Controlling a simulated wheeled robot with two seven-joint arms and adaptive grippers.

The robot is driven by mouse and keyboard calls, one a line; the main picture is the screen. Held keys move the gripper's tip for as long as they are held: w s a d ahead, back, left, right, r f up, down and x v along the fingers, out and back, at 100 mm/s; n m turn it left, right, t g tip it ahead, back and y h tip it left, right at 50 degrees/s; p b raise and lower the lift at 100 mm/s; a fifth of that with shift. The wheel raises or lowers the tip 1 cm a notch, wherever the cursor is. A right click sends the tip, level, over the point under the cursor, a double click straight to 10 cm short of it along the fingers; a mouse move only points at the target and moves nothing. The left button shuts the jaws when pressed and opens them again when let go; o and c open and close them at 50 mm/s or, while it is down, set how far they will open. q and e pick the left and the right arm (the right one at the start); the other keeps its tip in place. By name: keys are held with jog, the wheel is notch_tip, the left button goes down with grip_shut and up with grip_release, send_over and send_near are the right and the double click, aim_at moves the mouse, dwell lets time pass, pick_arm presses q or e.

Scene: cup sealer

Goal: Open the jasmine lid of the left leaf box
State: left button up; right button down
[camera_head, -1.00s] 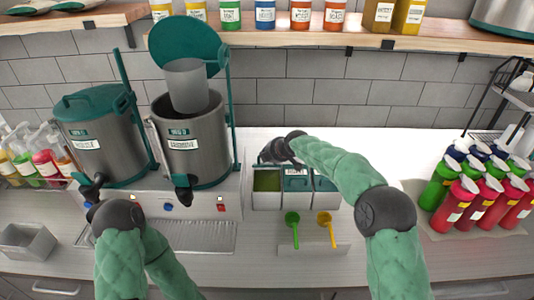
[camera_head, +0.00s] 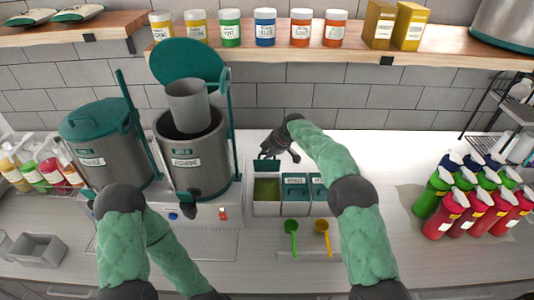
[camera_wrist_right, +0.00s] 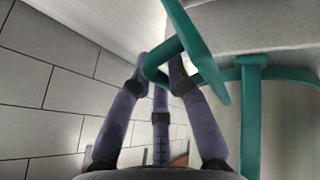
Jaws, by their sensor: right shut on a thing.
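The left leaf box (camera_head: 267,208) is a pale compartment at the left end of a row of three. Its top is open and green leaves (camera_head: 266,189) show inside. Its teal lid (camera_head: 267,168) stands raised at the back edge. My right gripper (camera_head: 271,153) is behind and above the box, shut on the lid's handle. The right wrist view shows the fingers (camera_wrist_right: 161,78) closed around the teal loop handle (camera_wrist_right: 160,60). The lid's label cannot be read.
The two neighbouring boxes have shut teal lids (camera_head: 295,187). A green scoop (camera_head: 291,228) and a yellow scoop (camera_head: 323,228) lie in front. A steel barrel (camera_head: 195,160) with a raised teal lid stands left. Coloured bottles (camera_head: 470,205) stand right; counter between is clear.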

jog(key=shift+w, duration=0.15)
dwell(0.4)
jog(key=c, duration=1.4)
grip_release()
jog(key=v, duration=1.2)
jog(key=shift+w, duration=0.1)
